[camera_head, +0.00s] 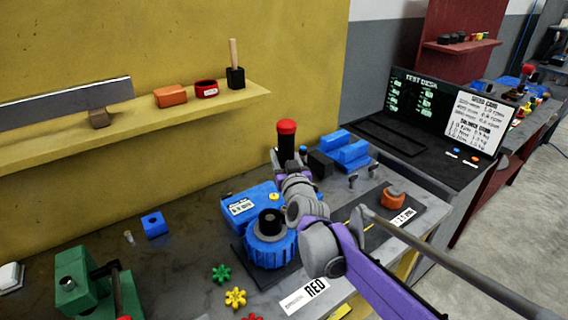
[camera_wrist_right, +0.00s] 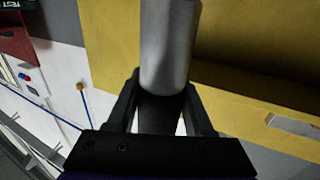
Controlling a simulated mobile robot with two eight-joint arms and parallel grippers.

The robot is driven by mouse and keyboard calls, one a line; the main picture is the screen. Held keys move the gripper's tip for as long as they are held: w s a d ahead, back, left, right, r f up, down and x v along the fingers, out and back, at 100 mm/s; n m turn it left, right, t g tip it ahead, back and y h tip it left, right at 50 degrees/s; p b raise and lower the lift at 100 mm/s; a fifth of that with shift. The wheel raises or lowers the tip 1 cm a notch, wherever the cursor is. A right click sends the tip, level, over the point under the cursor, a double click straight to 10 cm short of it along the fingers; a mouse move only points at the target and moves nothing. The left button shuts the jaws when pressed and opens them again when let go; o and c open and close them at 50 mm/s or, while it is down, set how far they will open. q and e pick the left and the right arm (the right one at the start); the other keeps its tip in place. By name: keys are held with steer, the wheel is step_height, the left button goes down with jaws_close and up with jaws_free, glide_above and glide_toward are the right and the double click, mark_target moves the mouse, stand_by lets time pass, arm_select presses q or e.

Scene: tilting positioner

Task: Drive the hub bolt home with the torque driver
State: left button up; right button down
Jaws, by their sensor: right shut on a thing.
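The positioner appears to be the blue unit with a ribbed round blue table (camera_head: 272,250) and a dark hub (camera_head: 270,222) standing up in its middle. I cannot make out the hub bolt. A dark cylinder with a red cap (camera_head: 286,127), probably the torque driver, stands upright behind my right wrist. My right gripper (camera_wrist_right: 160,98) is shut around a smooth grey cylinder (camera_wrist_right: 168,45) in the wrist view, probably part of the driver. In the head view my purple and grey right arm hides most of this gripper. My left gripper is not in view.
A green fixture (camera_head: 75,285) stands at the front left, with a small blue block (camera_head: 154,224) behind it. Green, yellow and red star knobs (camera_head: 235,297) lie in front of the positioner. Blue stepped blocks (camera_head: 345,150) and an orange part (camera_head: 392,197) are to the right.

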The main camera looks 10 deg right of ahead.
steer(key=shift+w+a+r, duration=0.15)
steer(key=shift+r, duration=0.15)
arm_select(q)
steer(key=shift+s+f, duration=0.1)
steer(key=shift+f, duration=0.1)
arm_select(e)
steer(key=shift+a+f, duration=0.1)
steer(key=shift+f, duration=0.65)
arm_select(q)
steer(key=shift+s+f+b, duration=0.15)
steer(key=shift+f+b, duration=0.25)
steer(key=shift+b, duration=0.05)
arm_select(e)
step_height(320, 180, down, 2)
steer(key=shift+f, duration=0.15)
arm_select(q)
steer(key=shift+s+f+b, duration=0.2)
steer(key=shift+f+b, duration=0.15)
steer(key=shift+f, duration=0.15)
arm_select(e)
steer(key=shift+f, duration=0.85)
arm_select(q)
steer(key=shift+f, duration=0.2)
